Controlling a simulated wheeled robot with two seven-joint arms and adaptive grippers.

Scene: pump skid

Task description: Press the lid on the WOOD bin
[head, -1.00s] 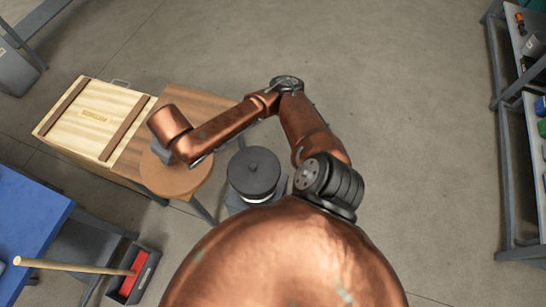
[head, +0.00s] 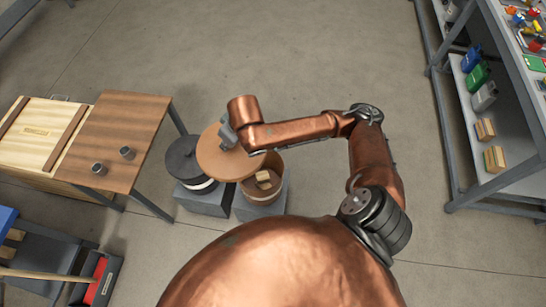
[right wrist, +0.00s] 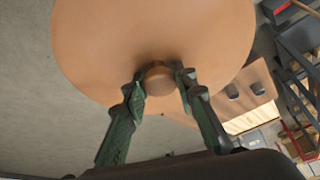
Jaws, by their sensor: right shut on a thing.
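The lid (head: 215,162), a round tan disc, is in the right gripper. In the right wrist view, the fingers of my right gripper (right wrist: 160,80) are closed on the lid's round knob (right wrist: 158,76). The brown round bin (head: 264,195) stands on a grey block with wooden pieces (head: 264,177) inside. The lid is up and to the left of the bin's mouth, covering part of it from view, so the mouth is partly open to sight. Its height above the rim cannot be told. My left gripper is not in view.
A dark-lidded bin (head: 188,162) stands on a grey block just left of the brown bin. A brown table (head: 120,125) with two small dark cups and a wooden crate (head: 40,132) are further left. Shelves (head: 500,120) line the right. The floor behind the bins is clear.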

